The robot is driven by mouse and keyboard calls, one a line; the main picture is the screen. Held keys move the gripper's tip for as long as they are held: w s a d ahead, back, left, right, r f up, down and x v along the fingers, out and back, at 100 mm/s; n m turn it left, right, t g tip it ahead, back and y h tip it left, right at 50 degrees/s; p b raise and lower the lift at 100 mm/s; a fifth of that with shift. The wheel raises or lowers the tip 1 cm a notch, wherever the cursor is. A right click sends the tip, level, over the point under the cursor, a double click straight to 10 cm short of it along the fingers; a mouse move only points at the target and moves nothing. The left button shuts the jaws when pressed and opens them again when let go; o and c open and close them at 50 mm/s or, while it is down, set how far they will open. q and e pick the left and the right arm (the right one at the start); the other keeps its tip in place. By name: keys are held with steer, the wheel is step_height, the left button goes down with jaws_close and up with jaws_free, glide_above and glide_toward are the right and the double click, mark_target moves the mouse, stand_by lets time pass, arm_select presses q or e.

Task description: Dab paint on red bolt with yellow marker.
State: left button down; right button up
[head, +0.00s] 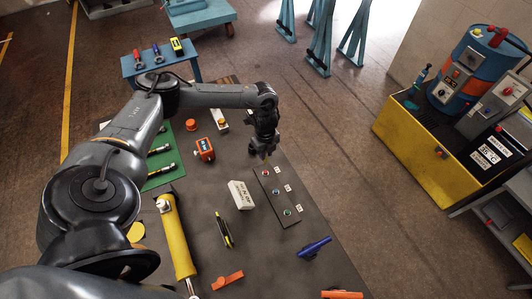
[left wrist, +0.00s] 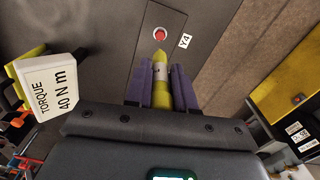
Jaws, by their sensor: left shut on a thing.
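My left gripper (head: 264,148) points down over the far end of a dark plate (head: 291,219) on the table. In the left wrist view its purple fingers (left wrist: 161,88) are shut on the yellow marker (left wrist: 161,72). The marker's tip points at the red bolt (left wrist: 160,33) and looks just short of it; whether they touch, I cannot tell. The red bolt also shows in the head view (head: 265,173), below the gripper, beside a small white label. My right gripper is not in view.
A blue bolt (head: 276,191) and a green bolt (head: 287,211) sit on the same plate. A white torque block (head: 241,195) stands left of it.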

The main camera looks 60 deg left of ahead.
mark_target(265, 162)
arm_select(q)
steer(key=shift+r, duration=0.1)
steer(key=shift+f+b, duration=0.35)
steer(key=shift+f, duration=0.6)
steer(key=shift+f+b, duration=1.25)
steer(key=shift+f, duration=0.75)
steer(key=shift+f, duration=0.3)
steer(key=shift+f, duration=0.35)
steer(key=shift+r, duration=0.15)
